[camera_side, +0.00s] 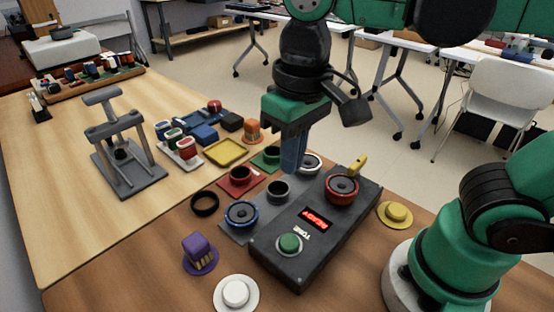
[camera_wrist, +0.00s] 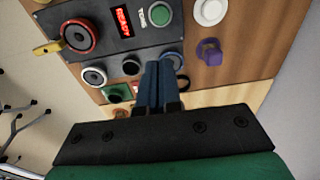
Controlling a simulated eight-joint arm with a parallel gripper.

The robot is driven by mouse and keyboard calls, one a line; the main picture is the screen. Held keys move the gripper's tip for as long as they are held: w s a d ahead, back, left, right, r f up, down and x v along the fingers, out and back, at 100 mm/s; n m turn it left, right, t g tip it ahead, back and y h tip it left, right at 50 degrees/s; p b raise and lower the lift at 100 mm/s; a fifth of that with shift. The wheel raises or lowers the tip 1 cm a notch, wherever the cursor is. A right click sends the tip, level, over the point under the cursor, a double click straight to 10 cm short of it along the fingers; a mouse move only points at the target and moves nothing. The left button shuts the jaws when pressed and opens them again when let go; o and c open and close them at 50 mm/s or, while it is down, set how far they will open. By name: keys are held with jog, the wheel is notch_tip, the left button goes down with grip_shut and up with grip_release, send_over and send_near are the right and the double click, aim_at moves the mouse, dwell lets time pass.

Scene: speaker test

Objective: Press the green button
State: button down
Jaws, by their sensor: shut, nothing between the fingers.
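The green button (camera_side: 289,243) is a round green cap in a pale ring on the near end of a dark control box (camera_side: 268,262). It also shows near the top of the wrist view (camera_wrist: 161,14), beside the TONE label. My gripper (camera_side: 292,168) points down behind the box, over the area of the small dark ring and the white-rimmed speaker. Its blue fingers are together with nothing between them. In the wrist view the fingertips (camera_wrist: 153,66) are apart from the green button, which lies beyond them. The fingers hide part of the panel behind the box.
The box also carries a red-ringed speaker (camera_side: 342,188), a lit READY display (camera_side: 318,218) and a yellow lever (camera_side: 358,165). A blue-ringed speaker (camera_side: 241,214), white button (camera_side: 236,292), purple block (camera_side: 198,250) and yellow button (camera_side: 397,212) stand around it. A grey press (camera_side: 126,150) stands left.

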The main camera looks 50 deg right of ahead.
aim_at(289, 240)
jog(key=shift+s+a+r+g, duration=0.35)
jog(key=shift+s+r+g, duration=0.05)
jog(key=shift+f, duration=0.1)
notch_tip(289, 240, down, 14)
jog(key=shift+r, duration=0.1)
dwell(0.6)
dwell(0.4)
jog(key=shift+f, duration=1)
jog(key=shift+h, duration=0.3)
jog(key=shift+w+a+r, duration=0.1)
jog(key=shift+w+r, duration=0.05)
jog(key=shift+r, duration=4.2)
